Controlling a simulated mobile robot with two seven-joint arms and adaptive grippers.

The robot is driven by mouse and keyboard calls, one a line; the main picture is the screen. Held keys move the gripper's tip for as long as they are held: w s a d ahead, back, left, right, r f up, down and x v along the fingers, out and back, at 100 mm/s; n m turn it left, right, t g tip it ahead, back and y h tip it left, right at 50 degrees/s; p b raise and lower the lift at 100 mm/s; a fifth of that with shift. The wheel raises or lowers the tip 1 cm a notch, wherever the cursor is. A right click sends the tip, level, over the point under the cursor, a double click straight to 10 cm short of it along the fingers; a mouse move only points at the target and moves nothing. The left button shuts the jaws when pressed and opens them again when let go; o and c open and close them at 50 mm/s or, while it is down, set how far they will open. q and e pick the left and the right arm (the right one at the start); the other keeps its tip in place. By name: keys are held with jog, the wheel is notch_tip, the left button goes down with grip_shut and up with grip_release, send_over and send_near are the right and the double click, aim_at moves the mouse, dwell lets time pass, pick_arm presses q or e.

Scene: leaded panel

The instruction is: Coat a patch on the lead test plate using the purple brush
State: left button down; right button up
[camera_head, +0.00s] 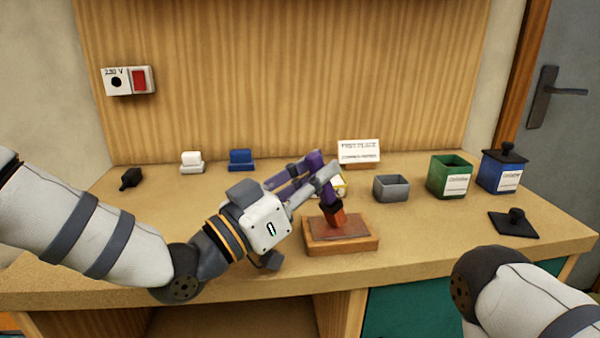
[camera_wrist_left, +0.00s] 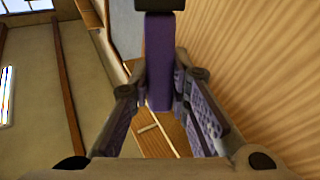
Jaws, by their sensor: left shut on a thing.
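My left gripper (camera_head: 326,180) is shut on the purple brush (camera_head: 330,209). The brush points down, slightly tilted, with its reddish-brown head (camera_head: 337,219) at the test plate (camera_head: 352,229); I cannot tell whether it touches or hovers just above. The plate is a reddish-brown sheet on a wooden block near the table's front edge, partly hidden by the brush. In the left wrist view the purple handle (camera_wrist_left: 159,62) stands between the two fingers. My right arm shows at the lower right, but its gripper is out of view.
A sign (camera_head: 358,150) stands behind the plate. To the right are a grey open box (camera_head: 391,188), a green container (camera_head: 450,177), a blue lidded container (camera_head: 499,172) and a black lid (camera_head: 513,223). White (camera_head: 192,161) and blue (camera_head: 241,159) blocks stand at the back left.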

aim_at(343, 211)
pick_arm(q)
jog(key=shift+d, duration=2.15)
notch_tip(343, 211, up, 9)
jog(key=p, duration=0.3)
pick_arm(e)
jog(key=shift+t, duration=0.8)
jog(key=w+r, duration=0.3)
jog(key=w, duration=0.1)
jog(key=shift+r, duration=0.4)
pick_arm(q)
jog(key=shift+w, duration=0.1)
notch_tip(343, 211, down, 2)
pick_arm(e)
jog(key=shift+s+f, duration=0.2)
jog(key=shift+s, duration=0.05)
